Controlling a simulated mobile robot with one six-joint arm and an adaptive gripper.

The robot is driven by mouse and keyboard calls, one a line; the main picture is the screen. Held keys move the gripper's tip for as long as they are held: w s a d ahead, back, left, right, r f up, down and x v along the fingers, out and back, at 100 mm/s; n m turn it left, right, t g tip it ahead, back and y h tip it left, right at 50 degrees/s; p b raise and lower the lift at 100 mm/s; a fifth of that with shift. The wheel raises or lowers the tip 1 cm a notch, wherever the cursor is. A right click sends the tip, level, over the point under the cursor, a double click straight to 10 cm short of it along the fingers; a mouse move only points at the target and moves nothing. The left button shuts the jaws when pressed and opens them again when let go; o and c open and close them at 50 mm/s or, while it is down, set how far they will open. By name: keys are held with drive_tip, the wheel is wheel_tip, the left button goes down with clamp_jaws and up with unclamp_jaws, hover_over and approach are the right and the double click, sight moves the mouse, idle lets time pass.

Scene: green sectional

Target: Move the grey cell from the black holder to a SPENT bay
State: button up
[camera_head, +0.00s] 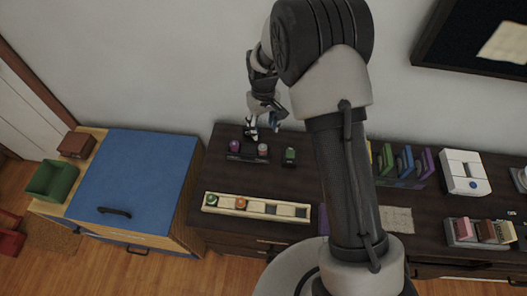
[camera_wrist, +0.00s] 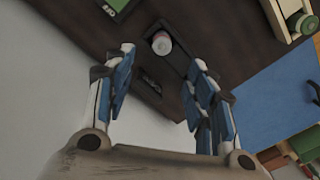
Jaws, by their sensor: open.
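The black holder (camera_head: 248,158) stands on the dark desk with a purple cell (camera_head: 234,146) at its left and a pale grey cell (camera_head: 263,149) at its right, both upright. The grey cell (camera_wrist: 161,43) also shows in the wrist view, beyond the gap between my fingertips, in the dark holder (camera_wrist: 177,56). My gripper (camera_head: 251,132) is open and empty, above and behind the holder; its spread fingers also show in the wrist view (camera_wrist: 160,62). A cream tray (camera_head: 225,209) in front has a green cell, an orange cell and dark square bays. Bay labels are unreadable.
A blue-topped cabinet (camera_head: 135,180) is at the left. Coloured folders (camera_head: 405,165), a white device (camera_head: 463,172) and a card rack (camera_head: 480,232) are at the right. Desk between holder and tray is clear.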

drive_tip(key=b, duration=0.2)
hover_over(263, 147)
wheel_tip(263, 147, down, 7)
drive_tip(key=shift+d+r, duration=0.1)
drive_tip(key=shift+r, duration=0.1)
wheel_tip(263, 147, down, 5)
drive_tip(key=shift+f+b, duration=0.15)
drive_tip(key=shift+b, duration=0.75)
drive_tip(key=shift+c, duration=0.2)
clamp_jaws()
